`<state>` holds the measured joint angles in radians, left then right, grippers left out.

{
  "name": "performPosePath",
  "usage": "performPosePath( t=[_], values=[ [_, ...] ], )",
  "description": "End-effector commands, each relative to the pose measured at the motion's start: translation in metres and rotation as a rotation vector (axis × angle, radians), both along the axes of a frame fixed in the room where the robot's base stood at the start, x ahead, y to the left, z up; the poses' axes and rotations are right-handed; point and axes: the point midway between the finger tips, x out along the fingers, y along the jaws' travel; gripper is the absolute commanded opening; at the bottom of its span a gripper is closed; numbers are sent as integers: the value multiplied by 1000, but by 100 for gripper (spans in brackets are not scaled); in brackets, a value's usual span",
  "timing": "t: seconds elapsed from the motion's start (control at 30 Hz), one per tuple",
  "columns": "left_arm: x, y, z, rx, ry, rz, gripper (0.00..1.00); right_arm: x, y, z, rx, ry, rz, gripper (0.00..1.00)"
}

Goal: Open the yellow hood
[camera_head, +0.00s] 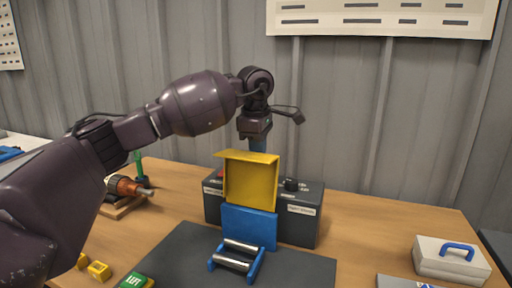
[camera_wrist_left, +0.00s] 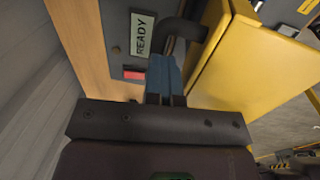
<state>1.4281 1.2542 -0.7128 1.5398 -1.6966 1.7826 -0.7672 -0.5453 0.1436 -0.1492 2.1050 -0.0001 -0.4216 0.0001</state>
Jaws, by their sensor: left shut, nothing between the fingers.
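The yellow hood (camera_head: 252,182) stands upright above a blue panel (camera_head: 249,227), its recessed face and lip towards the head camera. It fills the right of the left wrist view (camera_wrist_left: 255,72). My left gripper (camera_head: 258,145) points down just behind the hood's top edge, and the hood hides its fingertips in the head view. In the left wrist view its blue fingers (camera_wrist_left: 164,75) are together and empty, close beside the yellow hood; I cannot tell whether they touch it. My right gripper is in neither view.
A dark labelled box (camera_head: 302,222) with a black knob (camera_head: 291,184) stands behind the blue panel. A blue stand with metal rollers (camera_head: 238,254) sits on the dark mat (camera_head: 180,262) in front. An orange-and-grey tool (camera_head: 125,186) lies left. A light case (camera_head: 450,262) stands right.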

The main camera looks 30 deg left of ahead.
Motion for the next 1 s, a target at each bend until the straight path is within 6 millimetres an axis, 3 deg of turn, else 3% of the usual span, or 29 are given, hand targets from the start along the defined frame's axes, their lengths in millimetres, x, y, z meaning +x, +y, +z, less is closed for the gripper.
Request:
performPosePath(
  t=[0.03, 0.2, 0.43, 0.8, 1.0],
  values=[
    [4, 2, -25, 7, 24, 8, 25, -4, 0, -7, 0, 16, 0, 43],
    [3, 2, -16, 5, 20, 7, 51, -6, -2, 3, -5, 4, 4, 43],
    [-1, 2, 14, 4, 6, 8, 51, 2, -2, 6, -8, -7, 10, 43],
    [-6, 1, 47, 4, 2, 7, 51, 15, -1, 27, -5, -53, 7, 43],
    [-7, 0, 53, 4, 6, 6, 51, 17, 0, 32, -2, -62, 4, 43]
  ],
)
